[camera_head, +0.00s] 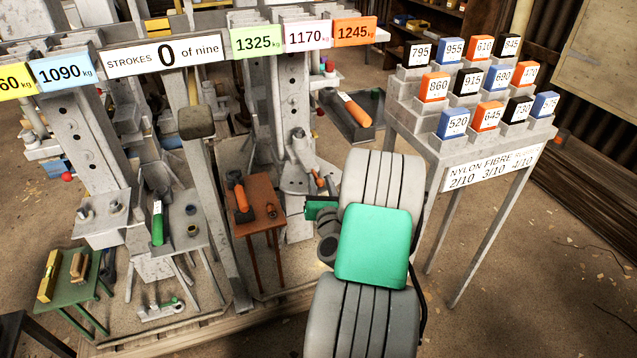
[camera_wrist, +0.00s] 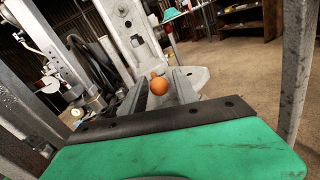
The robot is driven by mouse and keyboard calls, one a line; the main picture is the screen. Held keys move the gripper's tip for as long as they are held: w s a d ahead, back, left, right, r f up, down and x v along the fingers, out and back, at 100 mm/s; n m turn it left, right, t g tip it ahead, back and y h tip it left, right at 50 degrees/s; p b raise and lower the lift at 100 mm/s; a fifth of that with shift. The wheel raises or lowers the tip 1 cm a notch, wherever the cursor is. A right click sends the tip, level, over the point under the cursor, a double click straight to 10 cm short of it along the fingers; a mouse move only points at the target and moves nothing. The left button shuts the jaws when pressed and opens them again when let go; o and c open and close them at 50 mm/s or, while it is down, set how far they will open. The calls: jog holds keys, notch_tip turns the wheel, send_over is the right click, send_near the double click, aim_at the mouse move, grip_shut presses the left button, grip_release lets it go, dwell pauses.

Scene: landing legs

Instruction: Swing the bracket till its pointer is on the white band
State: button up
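My gripper (camera_wrist: 160,82) shows in the wrist view with its two grey fingers apart. A round orange knob (camera_wrist: 158,87) appears in the gap between them, with some room at its sides; I cannot tell whether it touches a finger. In the head view, a small orange handle (camera_head: 318,179) shows by the right-hand grey leg (camera_head: 295,110), just above the green part of my gripper. My arm hides most of the gripper there. The bracket's outline, its pointer and the white band cannot be made out clearly in either view.
A small brown table (camera_head: 262,190) with orange tools stands left of my gripper. A grey tray (camera_head: 362,122) with an orange-handled tool lies behind. A stand of numbered blocks (camera_head: 440,140) is at the right. A grey post (camera_head: 212,200) rises at centre left.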

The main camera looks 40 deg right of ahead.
jog(key=shift+o, duration=0.8)
jog(key=shift+a, duration=0.1)
jog(key=shift+s+a+f, duration=0.1)
jog(key=shift+s+a, duration=0.05)
jog(key=shift+s, duration=0.1)
jog(key=b+v, duration=0.2)
jog(key=v, duration=0.5)
jog(key=shift+a, duration=0.1)
